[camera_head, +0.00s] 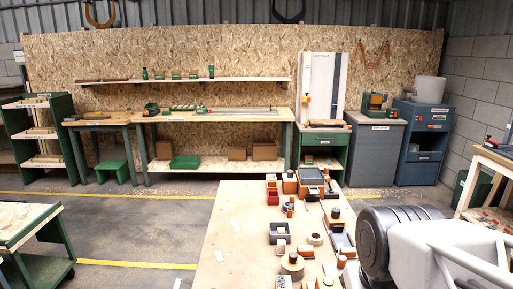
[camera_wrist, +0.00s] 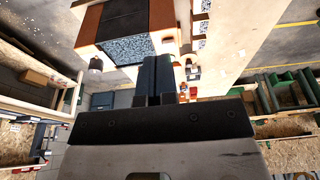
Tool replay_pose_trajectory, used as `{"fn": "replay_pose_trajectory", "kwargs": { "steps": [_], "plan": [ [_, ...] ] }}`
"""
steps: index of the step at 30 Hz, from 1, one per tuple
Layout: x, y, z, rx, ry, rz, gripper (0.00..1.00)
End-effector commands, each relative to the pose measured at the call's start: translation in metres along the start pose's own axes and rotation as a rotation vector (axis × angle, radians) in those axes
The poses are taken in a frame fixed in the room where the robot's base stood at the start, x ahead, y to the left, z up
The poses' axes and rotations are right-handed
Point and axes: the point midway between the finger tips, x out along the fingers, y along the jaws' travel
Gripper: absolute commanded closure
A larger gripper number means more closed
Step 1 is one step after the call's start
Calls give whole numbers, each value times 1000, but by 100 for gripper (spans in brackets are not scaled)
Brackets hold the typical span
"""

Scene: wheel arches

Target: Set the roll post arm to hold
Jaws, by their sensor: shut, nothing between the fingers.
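My gripper (camera_wrist: 157,66) shows in the wrist view with its two dark fingers together and nothing between them. Just beyond the fingertips is an orange-sided block (camera_wrist: 163,12) with a black part and a grey speckled face; I cannot tell whether it touches the fingers. I cannot single out the roll post arm or its setting in either view. My gripper does not show in the head view.
The light wooden table (camera_head: 232,250) has bare room on its left side. Its right side is crowded with fixtures. A workbench (camera_head: 215,117) stands along the back wall, beside a grey cabinet (camera_head: 375,155) and a blue cabinet (camera_head: 421,145). A green cart (camera_head: 30,222) stands at the left.

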Motion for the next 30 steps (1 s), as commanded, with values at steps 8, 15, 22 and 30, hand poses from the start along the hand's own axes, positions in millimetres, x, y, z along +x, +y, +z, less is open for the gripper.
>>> {"fn": "replay_pose_trajectory", "kwargs": {
  "steps": [8,15,22,30],
  "plan": [
    [0,0,-1,-1,0,0,88],
    [-4,0,-14,6,-4,0,51],
    [-10,-1,-51,27,-16,-1,47],
    [-17,-2,-112,61,-33,-1,47]
  ]
}}
